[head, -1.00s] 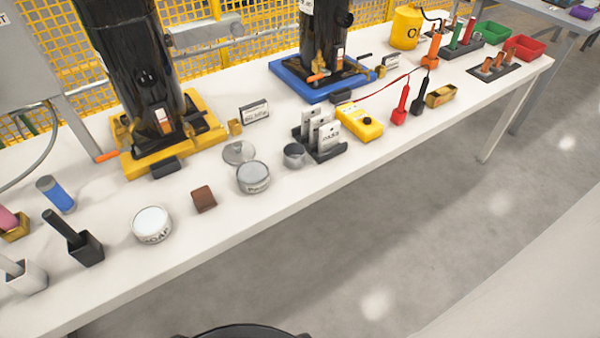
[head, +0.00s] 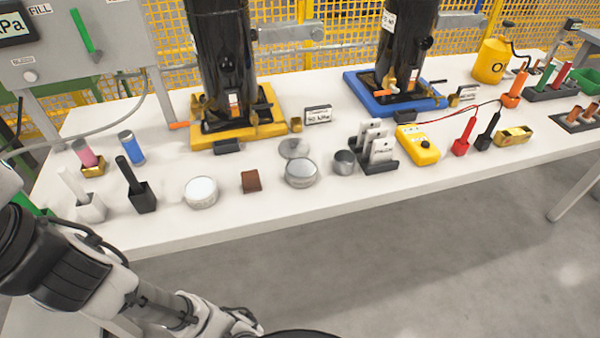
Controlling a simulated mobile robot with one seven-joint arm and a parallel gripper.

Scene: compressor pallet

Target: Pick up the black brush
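The black brush (head: 124,170) stands with its handle leaning up and left out of a square black holder (head: 146,200), near the table's front edge at the left. Its lower end is hidden in the holder. A white brush (head: 70,184) in a white holder stands to its left. My arm comes in from the left edge, and my gripper (head: 240,322) is at the bottom of the head view, in front of the table and apart from the brush. Its fingers are too small and partly hidden to show whether they are open.
A round white tin (head: 201,192) and a brown block (head: 251,181) sit right of the black holder. Pink and blue cylinders (head: 131,147) stand behind it. A grey panel (head: 80,50) rises at the back left. Black compressors stand on yellow and blue bases behind.

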